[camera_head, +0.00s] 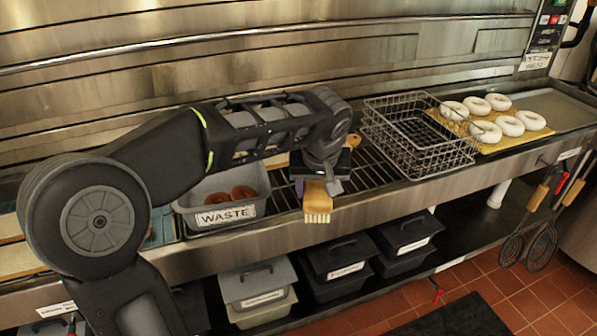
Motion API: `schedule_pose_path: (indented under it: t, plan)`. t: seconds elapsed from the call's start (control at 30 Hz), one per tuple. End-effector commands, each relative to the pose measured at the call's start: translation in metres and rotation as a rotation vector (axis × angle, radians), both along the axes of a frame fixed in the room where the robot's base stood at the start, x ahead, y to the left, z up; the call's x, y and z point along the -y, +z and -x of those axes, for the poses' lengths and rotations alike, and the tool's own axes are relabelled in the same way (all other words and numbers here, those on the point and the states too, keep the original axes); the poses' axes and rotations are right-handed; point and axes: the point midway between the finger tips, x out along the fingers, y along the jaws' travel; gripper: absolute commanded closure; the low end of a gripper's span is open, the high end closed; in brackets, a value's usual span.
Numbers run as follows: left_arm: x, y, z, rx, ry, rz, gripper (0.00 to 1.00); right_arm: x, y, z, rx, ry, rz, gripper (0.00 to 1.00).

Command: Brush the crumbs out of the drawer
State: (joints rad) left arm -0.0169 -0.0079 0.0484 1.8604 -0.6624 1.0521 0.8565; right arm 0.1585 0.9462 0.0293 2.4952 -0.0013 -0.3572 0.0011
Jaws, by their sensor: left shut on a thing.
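My left arm comes in from the left and its gripper (319,187) points down over the counter's front edge. It is shut on a brush (317,204), whose pale bristles hang downward and whose handle is mostly hidden by the gripper. I cannot make out an open drawer or any crumbs; the arm hides part of the counter. My right gripper is not in view.
A grey bin labelled WASTE (224,216) with brown rings inside stands left of the brush. A wire basket (416,146) and white dough rings on a yellow board (524,138) are at the right. Lidded tubs (343,259) fill the lower shelf.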

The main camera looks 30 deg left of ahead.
Motion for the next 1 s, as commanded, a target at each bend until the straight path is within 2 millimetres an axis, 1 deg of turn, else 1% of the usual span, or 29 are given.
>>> schedule_pose_path:
  t: [0.3,0.4,0.5,1.0]
  plan:
    - [0.082,-0.066,-0.019,-0.005,-0.412,0.001,0.78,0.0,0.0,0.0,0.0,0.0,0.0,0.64]
    - [0.103,-0.083,-0.024,-0.004,-0.519,0.001,0.78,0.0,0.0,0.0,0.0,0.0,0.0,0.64]
    - [0.117,-0.093,-0.028,-0.002,-0.593,-0.001,0.78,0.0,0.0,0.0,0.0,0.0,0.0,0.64]
    - [0.115,-0.091,-0.028,0.0,-0.584,-0.001,0.78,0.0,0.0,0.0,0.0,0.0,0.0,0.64]
